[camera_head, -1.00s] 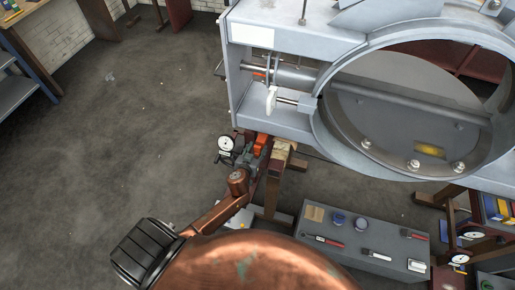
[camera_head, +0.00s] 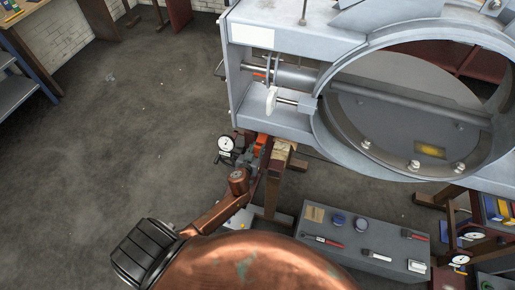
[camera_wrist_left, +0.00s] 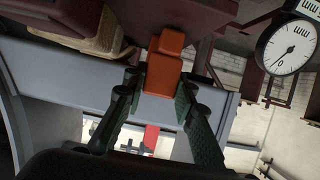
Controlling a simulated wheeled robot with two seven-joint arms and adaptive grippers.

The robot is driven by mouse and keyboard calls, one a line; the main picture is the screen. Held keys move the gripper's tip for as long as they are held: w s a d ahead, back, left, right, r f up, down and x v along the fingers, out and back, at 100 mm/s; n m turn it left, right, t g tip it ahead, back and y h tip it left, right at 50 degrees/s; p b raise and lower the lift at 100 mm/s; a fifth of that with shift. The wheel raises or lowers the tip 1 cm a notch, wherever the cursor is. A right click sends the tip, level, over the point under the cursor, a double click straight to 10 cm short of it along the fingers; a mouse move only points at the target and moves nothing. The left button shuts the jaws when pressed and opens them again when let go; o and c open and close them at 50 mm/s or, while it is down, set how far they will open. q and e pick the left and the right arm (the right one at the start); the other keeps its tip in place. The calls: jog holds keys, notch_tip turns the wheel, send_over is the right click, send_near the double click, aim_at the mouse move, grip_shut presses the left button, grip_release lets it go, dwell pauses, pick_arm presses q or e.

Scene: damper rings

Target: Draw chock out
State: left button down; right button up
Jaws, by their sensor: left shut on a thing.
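The chock, an orange-red block (camera_head: 261,141), sits under the lower left corner of the grey housing, beside a pale wooden block. In the left wrist view the chock (camera_wrist_left: 164,66) stands between the two dark green fingers of my left gripper (camera_wrist_left: 163,88). The fingers are shut on its lower part, and its upper end reaches up against a dark red-brown part. In the head view my left gripper (camera_head: 251,158) is small and partly hidden by the copper arm. My right gripper is not in view.
A dial gauge (camera_head: 226,144) stands close to the left of my gripper. The wooden block (camera_head: 283,152) on its stand is close on the right. The grey housing (camera_head: 240,100) is just above. A grey bench (camera_head: 335,255) with tools stands lower right. Open floor lies left.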

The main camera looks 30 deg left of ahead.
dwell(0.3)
pick_arm(q)
jog(key=shift+s+d+f, duration=0.1)
jog(key=shift+s+d, duration=0.15)
jog(key=shift+s, duration=0.65)
jog(key=shift+s+d, duration=0.2)
jog(key=shift+s, duration=0.7)
jog(key=c, duration=1.6)
grip_release()
jog(key=v, duration=1.2)
